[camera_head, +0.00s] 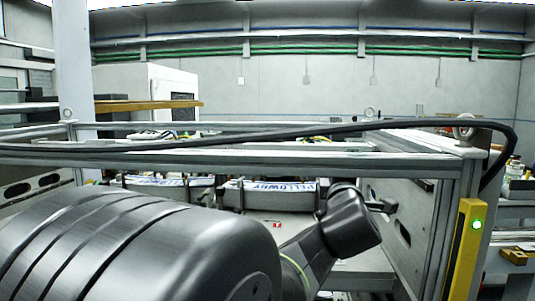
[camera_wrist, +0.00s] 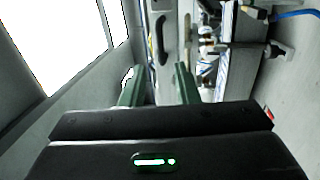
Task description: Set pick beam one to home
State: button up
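My gripper (camera_head: 384,205) is at the end of my dark arm, inside the machine frame near its right side panel. In the wrist view my two green fingers (camera_wrist: 158,84) stand apart with nothing visible between them. The label magazine shows behind my arm as white label stacks (camera_head: 270,186) with blue lettering, held among dark metal parts. I cannot make out which part is pick beam one; my large arm link hides much of the lower left.
An aluminium frame bar (camera_head: 250,161) crosses in front of the magazine, with a black cable (camera_head: 300,134) above it. A yellow post (camera_head: 466,245) with a green light stands at the right. The grey side panel (camera_head: 400,222) is close to my gripper.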

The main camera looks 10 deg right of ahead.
jog(key=p+x, duration=0.2)
jog(key=x, duration=0.8)
jog(key=shift+w, duration=0.2)
jog(key=shift+c, duration=0.5)
grip_shut()
